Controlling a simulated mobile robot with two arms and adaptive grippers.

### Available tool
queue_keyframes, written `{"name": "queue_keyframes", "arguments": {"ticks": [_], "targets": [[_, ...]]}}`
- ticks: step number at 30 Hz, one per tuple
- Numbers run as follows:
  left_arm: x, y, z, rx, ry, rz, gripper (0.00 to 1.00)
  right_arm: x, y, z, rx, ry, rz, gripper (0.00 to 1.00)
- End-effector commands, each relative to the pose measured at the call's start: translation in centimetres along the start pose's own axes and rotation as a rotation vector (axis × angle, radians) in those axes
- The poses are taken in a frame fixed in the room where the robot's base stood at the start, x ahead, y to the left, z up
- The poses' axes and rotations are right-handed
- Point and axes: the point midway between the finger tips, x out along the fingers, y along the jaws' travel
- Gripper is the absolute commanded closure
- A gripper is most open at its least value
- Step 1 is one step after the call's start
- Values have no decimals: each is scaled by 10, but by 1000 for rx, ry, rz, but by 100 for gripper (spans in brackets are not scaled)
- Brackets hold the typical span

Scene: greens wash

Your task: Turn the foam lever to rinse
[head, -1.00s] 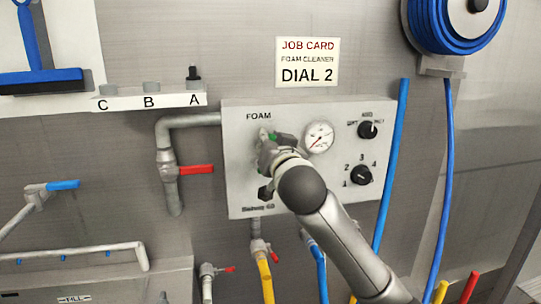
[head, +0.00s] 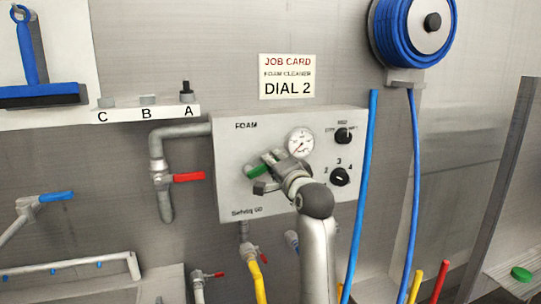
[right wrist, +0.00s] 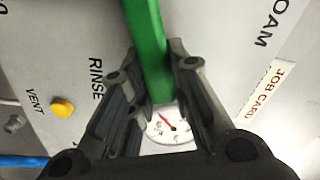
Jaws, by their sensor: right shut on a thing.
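The green foam lever (head: 257,171) is on the grey foam panel (head: 228,190), below the FOAM label, and slants out to the left. My right gripper (head: 265,177) is shut on it, and the gripper hides the pivot in the head view. In the right wrist view the lever (right wrist: 148,45) runs between the two dark fingers. There the RINSE label (right wrist: 97,78) is left of the lever and the FOAM label (right wrist: 275,20) is at the upper right. The RINSE label is hidden in the head view. My left gripper is not in view.
A gauge (head: 300,142) and two black knobs (head: 341,176) sit right of the gripper. A red-handled valve (head: 188,177) is on the pipe to the left. A yellow button (right wrist: 62,107) marked VENT shows in the wrist view. A blue hose (head: 362,190) hangs at the panel's right edge.

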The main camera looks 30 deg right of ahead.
Motion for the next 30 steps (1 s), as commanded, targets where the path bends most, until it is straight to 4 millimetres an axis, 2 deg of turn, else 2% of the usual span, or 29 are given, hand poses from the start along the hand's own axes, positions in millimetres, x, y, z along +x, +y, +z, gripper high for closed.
{"name": "queue_keyframes", "arguments": {"ticks": [6, 15, 30], "targets": [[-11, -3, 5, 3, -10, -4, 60, 0, 12, 2, 181, -3, 3, 100], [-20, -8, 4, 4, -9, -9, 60, 0, 23, 5, 343, -2, 3, 100], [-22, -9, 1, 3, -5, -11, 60, 0, 29, 6, 407, 0, 2, 100]]}}
